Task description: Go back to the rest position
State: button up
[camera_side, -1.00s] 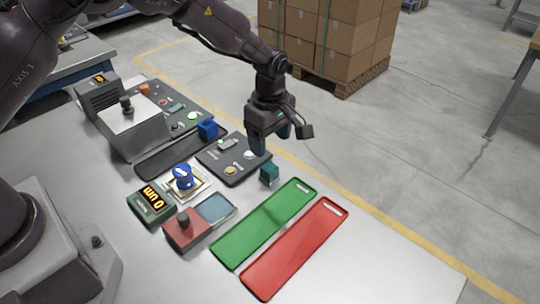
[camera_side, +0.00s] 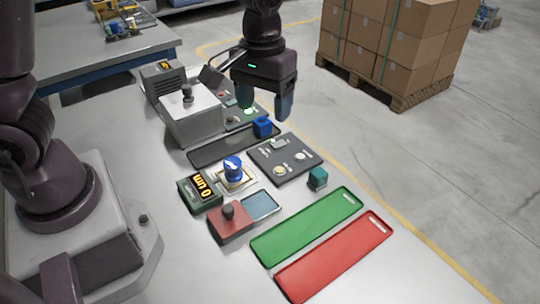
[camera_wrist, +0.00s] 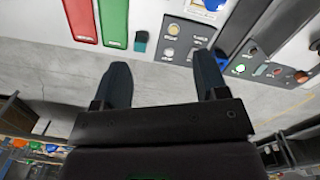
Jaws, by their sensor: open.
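My gripper (camera_side: 264,100) is open and empty, raised above the back of the table near the control panel with a lit green button (camera_side: 248,111). Its two fingers are spread apart and also show in the wrist view (camera_wrist: 164,82). A teal cube (camera_side: 318,178) sits on the table beside the green tray (camera_side: 306,226); in the wrist view the cube (camera_wrist: 141,41) is below and ahead of the fingers. A blue cube (camera_side: 263,127) stands at the right end of a dark tray (camera_side: 217,150).
A red tray (camera_side: 335,258) lies beside the green one. A button panel (camera_side: 286,160), a blue knob (camera_side: 233,168), a display reading 0 um (camera_side: 200,190), a red block with a knob (camera_side: 230,223) and a grey machine (camera_side: 190,118) stand on the table. Stacked boxes (camera_side: 395,45) stand behind on the floor.

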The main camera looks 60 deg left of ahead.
jog(key=s+a+r+m+t, duration=0.2)
jog(key=s+a+r+t, duration=0.1)
jog(key=s+r, duration=0.3)
jog(key=s+a+r+m+t, duration=0.2)
jog(key=s+r, duration=0.4)
jog(key=s, duration=0.3)
jog(key=shift+s+a+m+t+y, duration=0.15)
jog(key=shift+a+m+t+y, duration=0.15)
jog(key=shift+a+t, duration=0.1)
